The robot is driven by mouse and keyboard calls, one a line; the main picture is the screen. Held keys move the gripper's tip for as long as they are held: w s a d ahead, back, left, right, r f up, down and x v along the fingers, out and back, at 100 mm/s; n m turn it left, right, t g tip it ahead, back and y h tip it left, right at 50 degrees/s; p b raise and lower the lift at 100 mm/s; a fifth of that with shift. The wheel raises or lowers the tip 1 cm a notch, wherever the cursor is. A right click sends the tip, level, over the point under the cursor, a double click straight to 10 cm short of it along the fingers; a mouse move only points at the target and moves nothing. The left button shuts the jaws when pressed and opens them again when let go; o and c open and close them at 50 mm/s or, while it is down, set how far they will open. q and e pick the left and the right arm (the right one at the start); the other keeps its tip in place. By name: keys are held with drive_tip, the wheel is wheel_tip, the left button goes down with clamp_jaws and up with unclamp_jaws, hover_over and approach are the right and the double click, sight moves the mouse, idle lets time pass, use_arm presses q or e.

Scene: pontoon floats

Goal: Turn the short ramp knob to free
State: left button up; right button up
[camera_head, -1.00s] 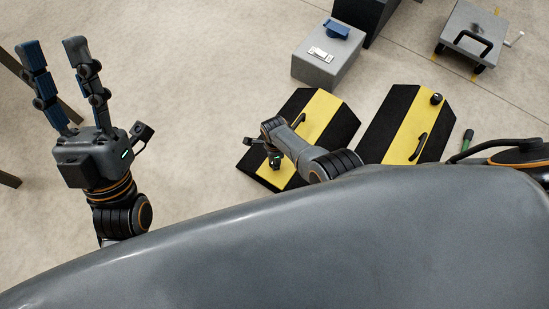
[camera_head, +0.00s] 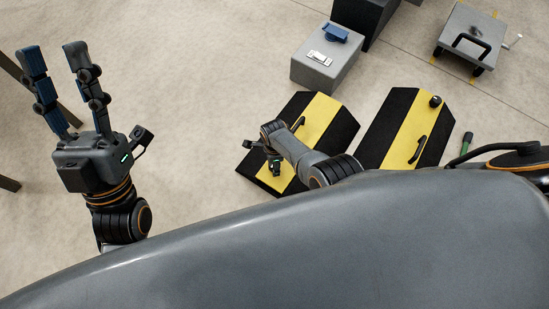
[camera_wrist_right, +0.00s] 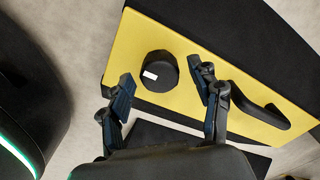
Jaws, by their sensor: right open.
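A black round knob (camera_wrist_right: 160,71) with a white mark sits on the yellow stripe of a black-and-yellow ramp (camera_wrist_right: 240,102) in the right wrist view. My right gripper (camera_wrist_right: 163,84) is open, with one finger on each side of the knob and visible gaps between. In the head view this ramp (camera_head: 318,111) is the left of two, and my right gripper (camera_head: 276,165) is over its near end, hiding the knob. I cannot tell from its size whether it is the short one. My left gripper (camera_head: 55,85) is open and empty, far left over bare floor.
A black handle (camera_wrist_right: 262,104) stands on the same ramp, right of the knob. A second ramp (camera_head: 405,127) lies to the right, with its own knob (camera_head: 435,101). Behind are a grey box (camera_head: 322,70) and a grey cart (camera_head: 470,38). A green-handled item (camera_head: 466,143) lies at right.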

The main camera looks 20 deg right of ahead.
drive_tip(key=shift+r, duration=3.6)
